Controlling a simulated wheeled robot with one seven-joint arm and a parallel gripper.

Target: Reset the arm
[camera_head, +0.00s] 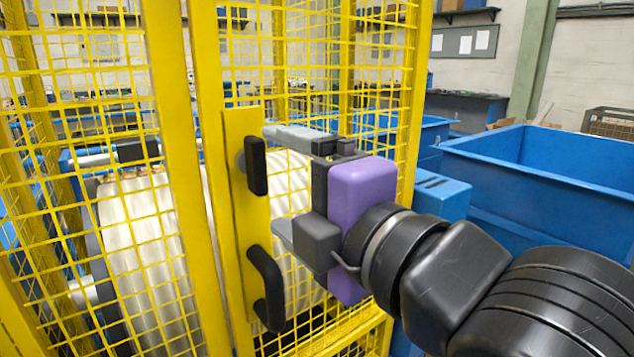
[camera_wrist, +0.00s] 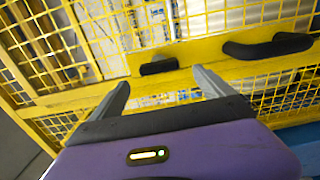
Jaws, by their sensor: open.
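My gripper (camera_head: 275,182) has a purple body and two grey fingers. It is open and empty, with the fingers spread one above the other in the head view. The fingers point at a yellow mesh gate with a yellow plate (camera_head: 240,215) on its edge. The plate carries a short black handle (camera_head: 256,165) and a longer curved black handle (camera_head: 268,288). In the wrist view (camera_wrist: 165,95) the fingers stand apart, with the short handle (camera_wrist: 158,66) ahead between them and the curved handle (camera_wrist: 267,46) to the right. Whether a finger touches the plate I cannot tell.
A yellow mesh cage (camera_head: 172,150) encloses a large pale ribbed drum (camera_head: 155,260) on the left. A blue bin (camera_head: 545,165) stands at the right, behind my arm. A dark workbench (camera_head: 468,110) stands farther back.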

